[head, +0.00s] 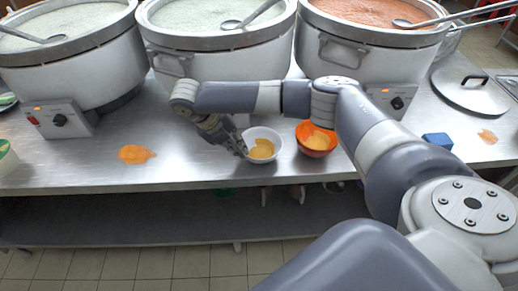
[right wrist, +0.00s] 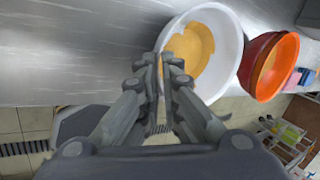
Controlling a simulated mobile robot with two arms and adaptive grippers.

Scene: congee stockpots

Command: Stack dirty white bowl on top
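The dirty white bowl (head: 273,135) has yellow-orange residue inside and is near the front edge of the steel counter. In the right wrist view the white bowl (right wrist: 228,50) is right in front of the fingers. My right gripper (head: 242,152) is at its left rim. In the right wrist view the gripper (right wrist: 160,68) has one finger on each side of the rim, closed on it. I cannot tell whether the bowl touches the counter. An orange-red bowl (head: 304,130) with similar residue is just right of it, also in the right wrist view (right wrist: 270,64). My left gripper is out of view.
Three large stockpots (head: 70,75) (head: 215,65) (head: 350,60) with ladles line the back of the counter (head: 200,168). A pot lid (head: 470,90), a blue block (head: 437,140) and orange spills (head: 136,154) (head: 487,137) lie on it. A lower shelf (head: 130,220) runs below.

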